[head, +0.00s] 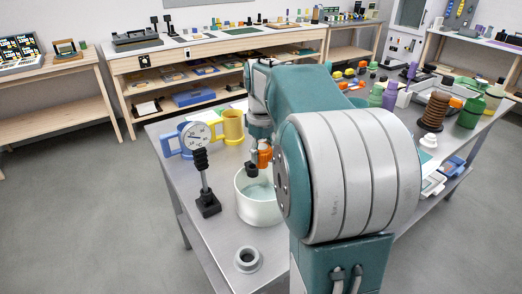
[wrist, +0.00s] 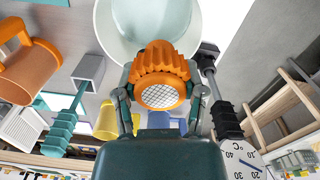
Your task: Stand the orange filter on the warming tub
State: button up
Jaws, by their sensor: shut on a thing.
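The orange filter (wrist: 159,78) has a ribbed edge and a round mesh face. It sits between the two fingertips of my gripper (wrist: 160,92), which is shut on it. In the head view the filter (head: 265,154) shows by my gripper (head: 256,160), at the far rim of the warming tub. The warming tub (head: 258,212) is a white round pot with pale liquid-like contents, standing on the grey table. In the wrist view the tub (wrist: 108,30) lies just beyond the filter. I cannot tell whether filter and tub touch. My arm hides the table to the tub's right.
A dial thermometer on a black stand (head: 208,204) stands close left of the tub. Blue (head: 172,141) and yellow (head: 232,126) mugs stand behind it. A grey ring (head: 247,260) lies in front. In the wrist view an orange mug (wrist: 30,72) is at the left.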

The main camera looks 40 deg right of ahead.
jog(key=shift+d+f, duration=0.2)
jog(key=shift+f, duration=1.95)
jog(key=shift+d+f, duration=0.15)
jog(key=shift+f, duration=2.05)
jog(key=shift+d+f, duration=0.2)
jog(key=shift+f, duration=1.95)
jog(key=shift+d+f, duration=0.2)
jog(key=shift+f, duration=1.35)
jog(key=shift+f, duration=0.55)
jog(key=o, duration=1.2)
